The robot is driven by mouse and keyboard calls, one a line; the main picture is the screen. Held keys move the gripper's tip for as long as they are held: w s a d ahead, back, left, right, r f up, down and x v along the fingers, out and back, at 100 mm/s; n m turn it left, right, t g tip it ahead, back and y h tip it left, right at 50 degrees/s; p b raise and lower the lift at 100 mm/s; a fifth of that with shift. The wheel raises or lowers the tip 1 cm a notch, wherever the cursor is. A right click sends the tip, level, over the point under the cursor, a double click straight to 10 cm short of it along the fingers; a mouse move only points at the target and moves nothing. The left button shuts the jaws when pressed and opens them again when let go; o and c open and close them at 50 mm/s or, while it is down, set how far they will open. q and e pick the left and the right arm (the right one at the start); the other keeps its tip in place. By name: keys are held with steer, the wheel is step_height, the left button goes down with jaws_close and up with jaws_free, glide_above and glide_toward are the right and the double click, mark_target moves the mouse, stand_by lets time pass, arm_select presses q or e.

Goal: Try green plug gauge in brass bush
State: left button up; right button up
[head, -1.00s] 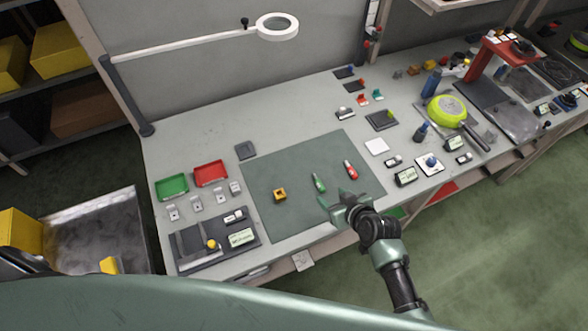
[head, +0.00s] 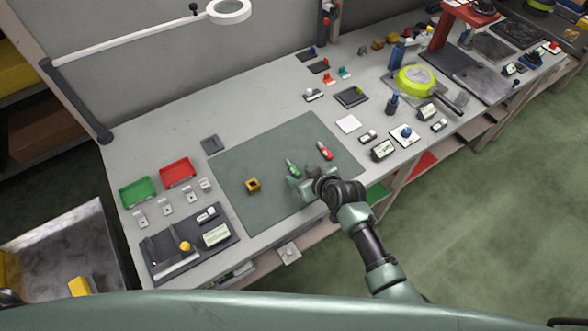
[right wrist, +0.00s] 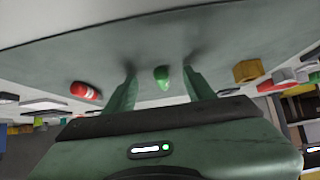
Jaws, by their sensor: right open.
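The green plug gauge (head: 292,168) lies on the dark green mat (head: 240,153). It also shows in the right wrist view (right wrist: 162,77), between and beyond my fingertips. The brass bush (head: 253,185), a small yellow block with a dark hole, stands on the mat left of the green gauge; the right wrist view shows it at the right (right wrist: 248,70). My right gripper (head: 300,187) is open and empty just on the near side of the green gauge, its fingers (right wrist: 160,88) either side of the gauge's line. My left gripper is out of view.
A red plug gauge (head: 325,151) lies on the mat to the right of the green one. A green tray (head: 135,191) and a red tray (head: 178,172) stand at the left. A dark fixture with a display (head: 216,235) is at the front left. The mat between bush and trays is clear.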

steer(key=shift+a, duration=0.2)
jaws_close()
steer(key=shift+d, duration=0.1)
